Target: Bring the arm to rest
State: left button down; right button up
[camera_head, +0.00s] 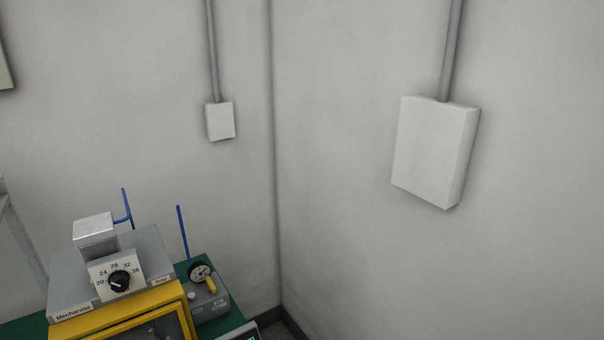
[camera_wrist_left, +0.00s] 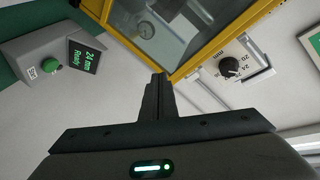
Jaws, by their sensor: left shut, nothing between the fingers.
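My left gripper (camera_wrist_left: 158,88) shows in the left wrist view, with its dark fingers together and nothing between them. Its fingertips point toward the yellow-framed machine window (camera_wrist_left: 165,30); I cannot tell the exact gap between them. Neither arm nor gripper shows in the head view. My right gripper is in no view.
The grey and yellow machine (camera_head: 110,270) with a black dial (camera_head: 120,281) stands at lower left on a green surface. A gauge unit (camera_head: 205,290) is beside it. A box with a green button (camera_wrist_left: 52,65) reads "24 mm Ready". Wall boxes (camera_head: 220,121) (camera_head: 433,150) hang above.

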pick_arm(q)
jog(key=s+f+n+g, duration=0.4)
jog(key=s+f+g, duration=0.2)
jog(key=s+f, duration=0.45)
jog(key=s+d+f+n+g+h, duration=0.15)
jog(key=s+d+f+g, duration=0.35)
jog(key=s+f+g, duration=0.5)
jog(key=s+f+t+b, duration=0.25)
jog(key=f+b, duration=0.25)
jog(key=f, duration=2.7)
jog(key=s+a+f+g+b, duration=0.1)
jog(key=s+f+b, duration=0.1)
jog(key=s+f, duration=0.7)
jog(key=s+a+f+g+b, duration=0.1)
jog(key=s+a+f+b, duration=0.1)
jog(key=s+f, duration=0.7)
notch_tip(320, 180, down, 4)
jog(key=shift+s+a+r+m, duration=0.1)
jog(key=shift+s+a+m, duration=0.2)
jog(key=shift+m, duration=0.15)
jog(key=shift+s+h, duration=0.1)
jog(key=shift+h, duration=0.15)
